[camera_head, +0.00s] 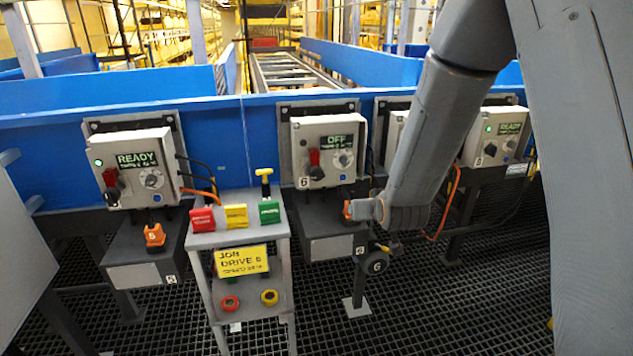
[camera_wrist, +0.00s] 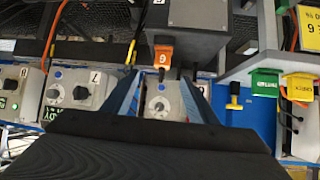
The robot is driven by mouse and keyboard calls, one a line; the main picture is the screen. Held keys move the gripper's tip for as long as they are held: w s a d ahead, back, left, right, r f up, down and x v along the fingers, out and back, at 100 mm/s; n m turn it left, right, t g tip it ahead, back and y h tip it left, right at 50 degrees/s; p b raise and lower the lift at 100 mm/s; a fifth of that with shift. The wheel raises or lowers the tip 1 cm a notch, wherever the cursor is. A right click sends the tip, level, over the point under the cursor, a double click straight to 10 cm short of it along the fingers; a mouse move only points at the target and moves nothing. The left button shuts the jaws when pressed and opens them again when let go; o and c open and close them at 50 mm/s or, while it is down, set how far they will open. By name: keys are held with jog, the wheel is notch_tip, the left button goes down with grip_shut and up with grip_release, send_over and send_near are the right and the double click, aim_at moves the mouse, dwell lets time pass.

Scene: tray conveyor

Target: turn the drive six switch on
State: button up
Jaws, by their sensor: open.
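The drive six box (camera_head: 331,145) is a pale cabinet on the blue conveyor side, marked 6, with its display reading OFF. Its red switch handle (camera_head: 315,164) stands upright on the left of the front, beside a round dial (camera_head: 342,160). An orange piece marked 6 (camera_head: 347,209) sits on the dark housing below. My gripper (camera_head: 368,209) is at that orange piece, below and right of the box. In the wrist view, my gripper (camera_wrist: 163,92) is open, with the box dial (camera_wrist: 158,105) and orange piece (camera_wrist: 162,55) seen between or beyond its fingers. The red handle is hidden there.
A similar box reading READY (camera_head: 137,165) is at left, another (camera_head: 495,135) at right. A stand (camera_head: 238,236) with red, yellow and green blocks and a yellow job sign (camera_head: 241,262) stands left of the drive six housing. Cables hang beside the boxes. Grated floor (camera_head: 460,300) is open at lower right.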

jog(key=w+a+t+y, duration=0.1)
jog(key=w+a+t, duration=0.25)
jog(key=a, duration=0.25)
jog(key=n+t+y, duration=0.2)
jog(key=t, duration=0.1)
send_near(318, 178)
jog(key=w, duration=0.2)
jog(key=x, duration=0.7)
jog(key=shift+w+a, duration=0.1)
jog(key=shift+a, duration=0.15)
jog(key=shift+c, duration=0.5)
